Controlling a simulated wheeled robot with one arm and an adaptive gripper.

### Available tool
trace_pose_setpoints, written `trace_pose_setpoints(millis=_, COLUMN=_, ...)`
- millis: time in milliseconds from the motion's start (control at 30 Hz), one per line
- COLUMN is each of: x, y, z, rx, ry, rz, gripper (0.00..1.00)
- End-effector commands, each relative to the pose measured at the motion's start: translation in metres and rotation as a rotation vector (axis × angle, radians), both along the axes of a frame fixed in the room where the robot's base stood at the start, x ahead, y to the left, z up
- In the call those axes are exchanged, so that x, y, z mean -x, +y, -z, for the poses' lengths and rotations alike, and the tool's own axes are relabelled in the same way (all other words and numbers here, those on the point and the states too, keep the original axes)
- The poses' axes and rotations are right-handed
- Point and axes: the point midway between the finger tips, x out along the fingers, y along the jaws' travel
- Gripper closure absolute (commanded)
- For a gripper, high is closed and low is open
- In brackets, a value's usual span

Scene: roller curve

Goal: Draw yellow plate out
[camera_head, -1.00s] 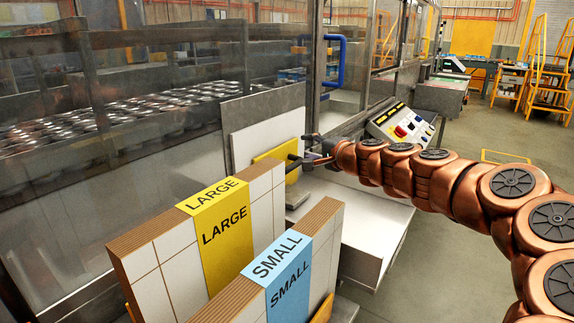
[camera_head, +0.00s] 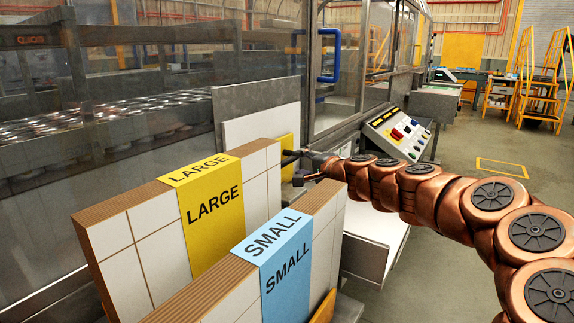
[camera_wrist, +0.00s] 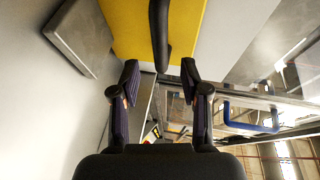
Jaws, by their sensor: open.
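The yellow plate (camera_head: 288,143) stands upright behind the LARGE box in the head view, mostly hidden by that box and my gripper. In the wrist view the yellow plate (camera_wrist: 128,28) fills the top middle, with a dark bar-like handle (camera_wrist: 160,30) in front of it. My gripper (camera_head: 292,166) is in front of the plate. In the wrist view my gripper (camera_wrist: 160,72) is open, with its two fingertips either side of the handle's lower end. I cannot tell whether the fingers touch it.
The box marked LARGE (camera_head: 150,220) and the box marked SMALL (camera_head: 225,292) stand close in front. A white panel (camera_head: 262,127) is beside the plate. A control panel (camera_head: 397,133) and a blue door handle (camera_head: 330,55) are behind. Open floor (camera_head: 455,215) lies to the right.

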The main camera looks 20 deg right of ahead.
Motion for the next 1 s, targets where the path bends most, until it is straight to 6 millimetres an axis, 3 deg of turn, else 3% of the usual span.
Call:
trace_pose_setpoints(millis=500, x=-0.056, y=0.014, z=0.012, rx=0.000, ry=0.003, rz=-0.005, gripper=0.55)
trace_pose_setpoints(millis=1000, x=-0.065, y=0.015, z=0.013, rx=0.000, ry=0.000, rz=-0.004, gripper=0.55)
